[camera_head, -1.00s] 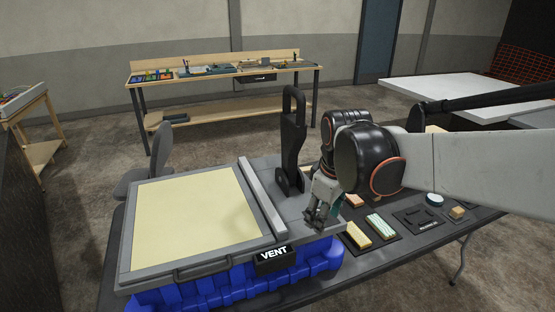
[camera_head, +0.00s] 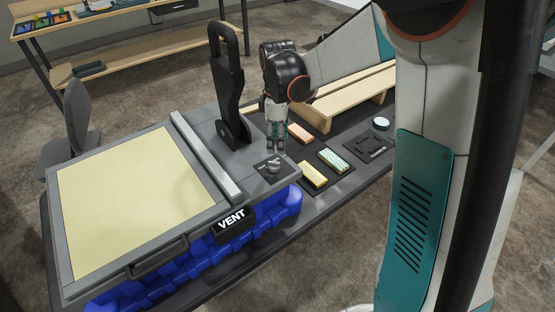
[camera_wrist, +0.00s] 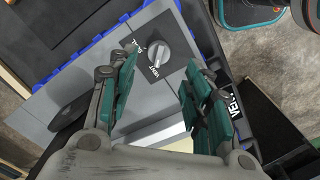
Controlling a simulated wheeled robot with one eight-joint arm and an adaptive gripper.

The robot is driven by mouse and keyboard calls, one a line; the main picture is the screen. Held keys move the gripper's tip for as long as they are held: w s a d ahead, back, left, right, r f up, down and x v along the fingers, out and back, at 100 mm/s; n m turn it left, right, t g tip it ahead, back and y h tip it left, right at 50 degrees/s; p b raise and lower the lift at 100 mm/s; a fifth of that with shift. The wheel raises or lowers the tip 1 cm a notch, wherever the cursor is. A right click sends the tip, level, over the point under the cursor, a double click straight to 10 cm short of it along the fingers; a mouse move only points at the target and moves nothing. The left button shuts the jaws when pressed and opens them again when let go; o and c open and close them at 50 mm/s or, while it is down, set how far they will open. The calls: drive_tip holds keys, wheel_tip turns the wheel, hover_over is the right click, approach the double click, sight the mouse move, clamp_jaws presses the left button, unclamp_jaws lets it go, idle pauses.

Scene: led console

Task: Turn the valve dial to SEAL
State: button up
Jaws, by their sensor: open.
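The valve dial (camera_head: 273,165) is a small grey knob on a dark square plate at the near right corner of the grey console (camera_head: 205,118). In the wrist view the dial (camera_wrist: 158,55) lies ahead between the spread fingers, untouched. Its pale pointer mark faces the VENT lettering; a second label beside it is too small to read surely. A black sign (camera_head: 232,220) on the console front reads VENT. My gripper (camera_head: 277,147) points down just behind the dial in the head view; its open, empty fingers also show in the wrist view (camera_wrist: 160,75).
A tall black lever handle (camera_head: 228,90) stands on the console left of my gripper. Coloured blocks (camera_head: 312,174) lie on dark mats on the table to the right. A cream panel (camera_head: 140,200) fills the console's left.

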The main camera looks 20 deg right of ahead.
sight(278, 163)
wheel_tip(278, 163, down, 9)
drive_tip(key=shift+r+b, duration=0.15)
drive_tip(key=shift+b, duration=0.75)
drive_tip(key=shift+c, duration=0.6)
drive_tip(key=c, duration=0.8)
